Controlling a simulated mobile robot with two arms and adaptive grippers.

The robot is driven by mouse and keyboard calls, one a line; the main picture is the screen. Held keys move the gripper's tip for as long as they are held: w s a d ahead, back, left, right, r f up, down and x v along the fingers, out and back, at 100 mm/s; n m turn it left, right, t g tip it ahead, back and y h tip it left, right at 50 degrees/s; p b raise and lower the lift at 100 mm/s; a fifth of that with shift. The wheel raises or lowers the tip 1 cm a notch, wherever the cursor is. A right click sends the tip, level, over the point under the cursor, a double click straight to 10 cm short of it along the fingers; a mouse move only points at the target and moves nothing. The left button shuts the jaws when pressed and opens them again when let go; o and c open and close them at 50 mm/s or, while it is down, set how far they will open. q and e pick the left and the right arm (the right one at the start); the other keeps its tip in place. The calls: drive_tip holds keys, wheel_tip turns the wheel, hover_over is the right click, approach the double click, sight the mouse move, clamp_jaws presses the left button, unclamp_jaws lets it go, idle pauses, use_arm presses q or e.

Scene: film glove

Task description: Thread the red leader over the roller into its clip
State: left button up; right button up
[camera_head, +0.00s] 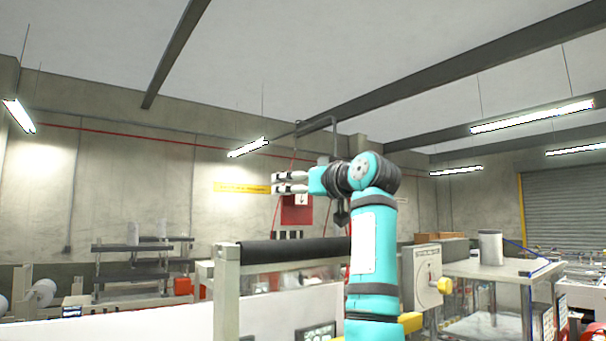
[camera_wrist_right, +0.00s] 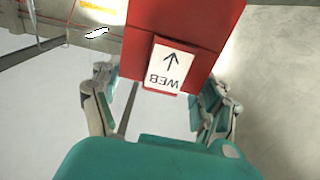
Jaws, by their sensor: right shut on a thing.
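The red leader (camera_head: 289,212), a flat red piece with a white arrow label, hangs at my right gripper (camera_head: 278,182), high above the black roller (camera_head: 295,250). I cannot make out the clip. My left gripper is out of view.
A pale frame post (camera_head: 227,293) holds the roller's left end. A grey box with a yellow knob (camera_head: 445,285) stands right of my arm. A table (camera_head: 500,268) with a grey cylinder (camera_head: 490,247) is farther right. The air left of the gripper is clear.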

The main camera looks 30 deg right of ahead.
sight(298, 214)
drive_tip(key=shift+w, duration=0.25)
drive_tip(key=shift+f, duration=0.1)
drive_tip(key=shift+f+b, duration=0.65)
drive_tip(key=shift+f, duration=0.2)
drive_tip(key=shift+f+b, duration=1.65)
drive_tip(key=shift+f, duration=0.5)
idle(1.2)
drive_tip(key=o, duration=1.2)
drive_tip(key=shift+s, duration=0.1)
drive_tip(key=s, duration=0.8)
drive_tip(key=s+d, duration=0.1)
drive_tip(key=s, duration=0.3)
